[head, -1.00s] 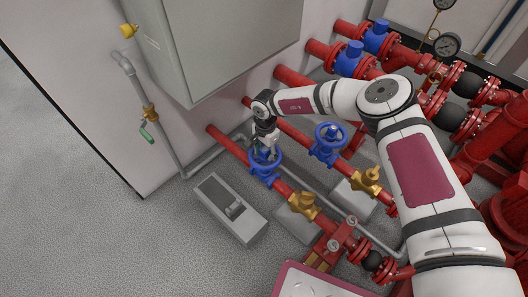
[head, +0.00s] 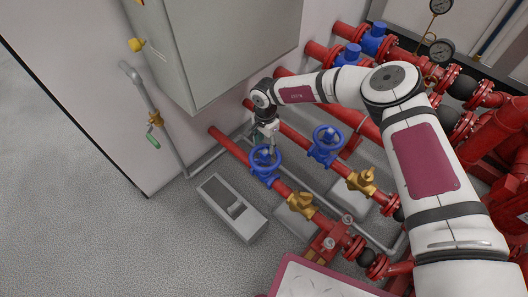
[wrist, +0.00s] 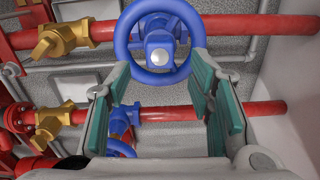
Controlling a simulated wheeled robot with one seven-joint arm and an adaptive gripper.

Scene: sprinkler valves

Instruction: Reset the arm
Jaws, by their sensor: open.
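In the head view my gripper (head: 264,145) is open and empty. It hangs pointing down just behind and above the front blue valve wheel (head: 265,160), with a small apparent gap. In the wrist view both teal finger pads stand wide apart, and my gripper (wrist: 160,72) holds nothing. The front blue wheel (wrist: 160,68) fills the top middle of that view, beyond the fingertips; whether a finger touches it is unclear. A second blue wheel (head: 326,145) sits on the pipe behind. It shows partly hidden behind the left finger in the wrist view (wrist: 122,125).
A grey cabinet (head: 220,50) on the wall stands close behind my forearm. Red pipes with brass valves (head: 302,205) run to the lower right. A grey box (head: 232,208) lies on the floor in front. The floor at left is clear, beside a wall pipe with a green-handled tap (head: 153,141).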

